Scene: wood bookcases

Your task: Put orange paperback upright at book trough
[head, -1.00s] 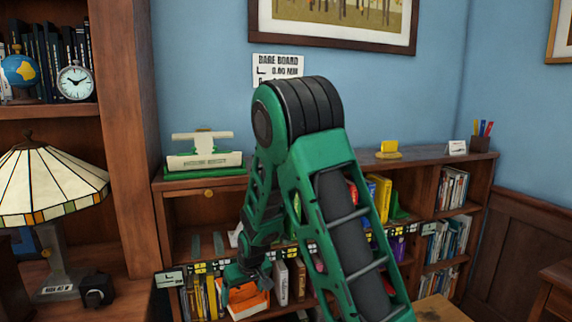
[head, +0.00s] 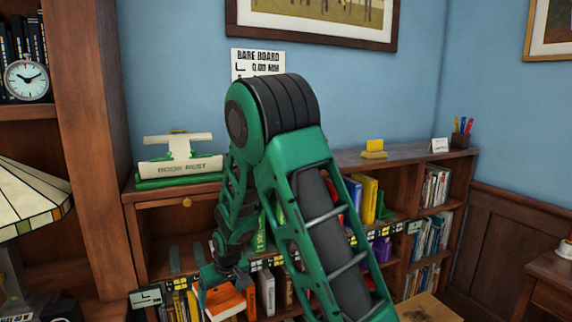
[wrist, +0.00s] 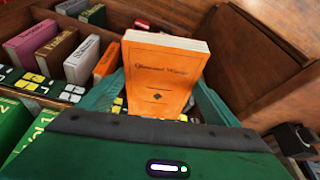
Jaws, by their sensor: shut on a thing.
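My gripper (head: 222,277) is shut on the orange paperback (head: 226,303), low in front of the left part of the bookcase. In the wrist view the orange paperback (wrist: 158,78) sits between the green fingers, its front cover towards the camera and its page edges showing at the top. In the head view it looks tilted. A cream stand lettered "BOOK REST" (head: 180,167) with a green base is on top of the bookcase at the left. I cannot tell which thing is the book trough.
The low bookcase (head: 340,162) holds several books, including a yellow one (head: 369,200). Pink, brown and white books stand near the held book in the wrist view. A lamp (head: 30,200) and tall bookcase (head: 85,130) are at left. A pen cup (head: 460,140) stands on the far right top.

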